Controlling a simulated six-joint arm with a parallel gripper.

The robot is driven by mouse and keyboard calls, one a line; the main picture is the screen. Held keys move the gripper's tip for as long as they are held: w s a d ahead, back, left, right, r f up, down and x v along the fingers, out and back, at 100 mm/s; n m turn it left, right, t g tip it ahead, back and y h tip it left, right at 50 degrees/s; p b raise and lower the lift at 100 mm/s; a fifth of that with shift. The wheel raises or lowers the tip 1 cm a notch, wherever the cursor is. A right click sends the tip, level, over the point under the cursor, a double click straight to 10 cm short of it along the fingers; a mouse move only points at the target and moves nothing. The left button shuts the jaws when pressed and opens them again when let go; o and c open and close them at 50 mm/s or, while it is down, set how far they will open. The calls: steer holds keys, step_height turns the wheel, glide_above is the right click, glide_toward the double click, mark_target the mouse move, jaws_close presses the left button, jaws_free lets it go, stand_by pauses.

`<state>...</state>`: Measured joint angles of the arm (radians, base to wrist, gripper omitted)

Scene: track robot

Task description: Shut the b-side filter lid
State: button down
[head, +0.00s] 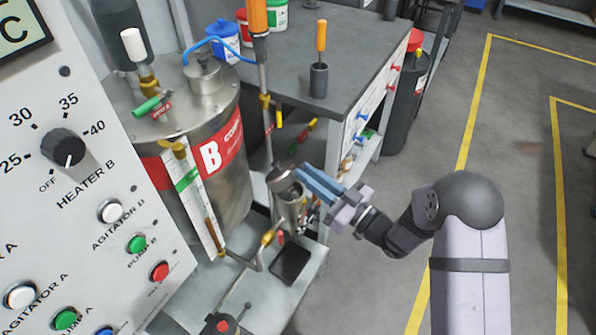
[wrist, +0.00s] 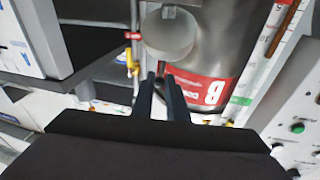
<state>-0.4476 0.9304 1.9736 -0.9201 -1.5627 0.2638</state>
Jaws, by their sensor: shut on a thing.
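The b-side filter is a small metal canister (head: 290,212) beside the large tank marked B (head: 212,165). Its round steel lid (head: 281,178) is at its top and looks tilted up, not flat on the rim. My gripper (head: 303,174) reaches in from the right, its blue fingers at the lid's right edge and shut on it. In the wrist view a pale grey disc (wrist: 170,38), which looks like the lid, is just beyond the fingertips (wrist: 160,78). The exact place of contact and the hinge are hidden.
A valve pipe with a yellow handle (head: 272,232) runs left of the canister. The control panel (head: 75,200) fills the left side. A grey workbench (head: 350,75) stands behind, with a screwdriver in a holder (head: 319,70). Floor on the right is clear.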

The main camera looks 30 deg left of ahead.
steer(key=f+b, duration=0.1)
steer(key=d+f+b, duration=0.1)
steer(key=f, duration=0.1)
steer(key=d+f+b, duration=0.1)
steer(key=f, duration=0.1)
steer(key=shift+s, duration=0.1)
steer(key=c, duration=2.3)
jaws_free()
steer(key=shift+a+r, duration=0.1)
steer(key=shift+r, duration=0.2)
steer(key=o, duration=0.3)
steer(key=shift+a, duration=0.1)
steer(key=shift+r, duration=0.25)
steer(key=shift+f, duration=0.15)
steer(key=s+d+f+b, duration=0.1)
steer(key=d+f+b, duration=0.3)
steer(key=f, duration=0.3)
steer(key=shift+s+b, duration=0.2)
steer(key=shift+b, duration=0.3)
steer(key=shift+d, duration=0.15)
